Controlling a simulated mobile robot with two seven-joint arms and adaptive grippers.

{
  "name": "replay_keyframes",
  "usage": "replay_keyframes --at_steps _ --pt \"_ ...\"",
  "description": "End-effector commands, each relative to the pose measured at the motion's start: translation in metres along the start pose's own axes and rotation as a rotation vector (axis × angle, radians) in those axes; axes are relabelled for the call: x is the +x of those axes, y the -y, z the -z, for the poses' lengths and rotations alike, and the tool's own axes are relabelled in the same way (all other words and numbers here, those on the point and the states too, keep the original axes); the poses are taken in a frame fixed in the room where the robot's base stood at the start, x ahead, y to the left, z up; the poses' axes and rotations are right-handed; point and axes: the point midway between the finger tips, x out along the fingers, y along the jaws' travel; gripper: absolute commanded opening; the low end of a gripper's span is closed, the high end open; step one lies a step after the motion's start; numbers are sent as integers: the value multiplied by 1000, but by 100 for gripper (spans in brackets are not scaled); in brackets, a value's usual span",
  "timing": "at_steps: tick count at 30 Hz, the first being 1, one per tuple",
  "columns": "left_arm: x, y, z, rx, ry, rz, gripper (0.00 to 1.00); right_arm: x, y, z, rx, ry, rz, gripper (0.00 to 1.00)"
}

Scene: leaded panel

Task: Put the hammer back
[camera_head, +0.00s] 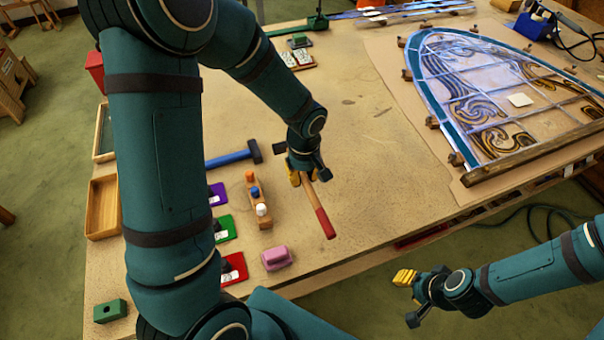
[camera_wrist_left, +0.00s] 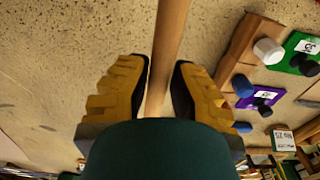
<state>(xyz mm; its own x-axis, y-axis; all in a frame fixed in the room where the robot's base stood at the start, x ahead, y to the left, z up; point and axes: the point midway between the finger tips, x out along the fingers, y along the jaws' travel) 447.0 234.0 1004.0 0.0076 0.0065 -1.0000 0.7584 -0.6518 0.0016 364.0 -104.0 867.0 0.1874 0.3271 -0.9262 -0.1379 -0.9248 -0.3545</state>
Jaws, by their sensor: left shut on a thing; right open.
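My left gripper (camera_head: 308,178) is shut around the wooden handle of a tool with a red end (camera_head: 325,223), over the middle of the table. In the left wrist view the bare wooden shaft (camera_wrist_left: 170,40) runs between the yellow-padded fingers (camera_wrist_left: 160,92). The tool's head is hidden behind the gripper and arm in the head view. I cannot tell whether the tool touches the table. A blue-handled hammer (camera_head: 228,158) with a dark head lies on the table to the left of the gripper. My right gripper (camera_head: 408,296) is open and empty, off the table's front edge.
A wooden block with small bottles (camera_head: 262,212), a pink block (camera_head: 276,257) and purple, green and red labelled holders (camera_head: 233,268) stand near left. A wooden tray (camera_head: 103,207) is at the left edge. The leaded panel (camera_head: 500,90) lies right. Bare tabletop (camera_head: 375,150) lies between.

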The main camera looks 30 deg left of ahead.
Motion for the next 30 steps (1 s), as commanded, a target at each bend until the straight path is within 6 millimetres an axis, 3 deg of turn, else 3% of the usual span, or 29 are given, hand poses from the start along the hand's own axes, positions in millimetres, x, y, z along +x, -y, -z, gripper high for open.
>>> replay_keyframes --at_steps 11,30 --pt "12 -1 0 -3 -1 -1 0 8 -3 -1 0 0 -2 38" --pt "74 -1 -1 -3 -1 -1 0 54 -19 -13 -5 17 -6 38"
